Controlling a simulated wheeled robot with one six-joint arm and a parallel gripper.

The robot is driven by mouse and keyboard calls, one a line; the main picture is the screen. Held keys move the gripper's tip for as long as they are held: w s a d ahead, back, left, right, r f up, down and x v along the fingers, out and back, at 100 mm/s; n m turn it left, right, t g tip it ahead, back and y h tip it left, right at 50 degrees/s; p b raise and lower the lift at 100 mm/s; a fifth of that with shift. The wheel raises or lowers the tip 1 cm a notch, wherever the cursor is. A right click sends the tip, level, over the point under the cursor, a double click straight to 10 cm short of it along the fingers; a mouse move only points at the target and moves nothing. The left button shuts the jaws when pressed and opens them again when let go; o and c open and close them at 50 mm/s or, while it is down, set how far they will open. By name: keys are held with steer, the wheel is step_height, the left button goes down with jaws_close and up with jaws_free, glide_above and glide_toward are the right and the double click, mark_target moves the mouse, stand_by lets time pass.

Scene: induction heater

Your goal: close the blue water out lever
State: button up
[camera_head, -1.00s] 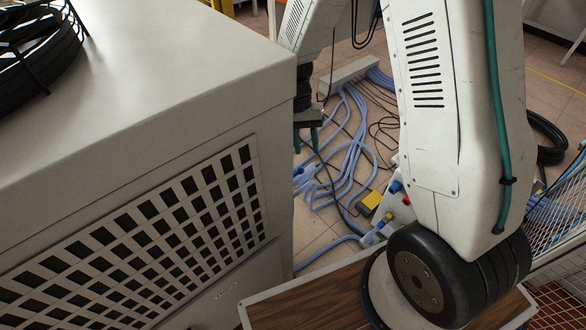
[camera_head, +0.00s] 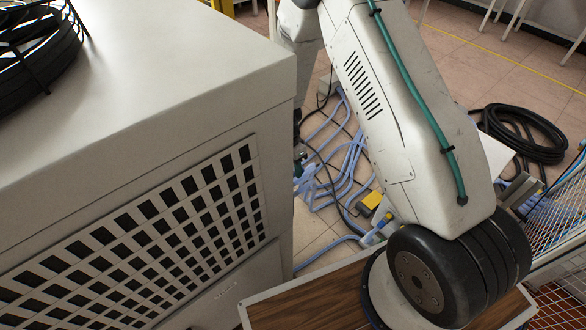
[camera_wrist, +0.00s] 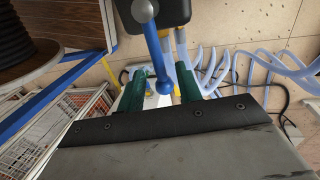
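My gripper (camera_wrist: 161,82) has two green fingers, spread apart, one on each side of the lever's knob end. The fingers look apart from the knob, though depth is hard to judge. In the head view, the lever cannot be made out, and my gripper is mostly hidden behind the white cabinet's edge.
The large white cabinet (camera_head: 180,90) fills the left of the head view. A black hose coil (camera_head: 525,130) lies at the right. A dark body (camera_wrist: 175,15) is beside the lever's pivot.

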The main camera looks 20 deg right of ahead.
steer(key=shift+f, duration=0.35)
jaws_close()
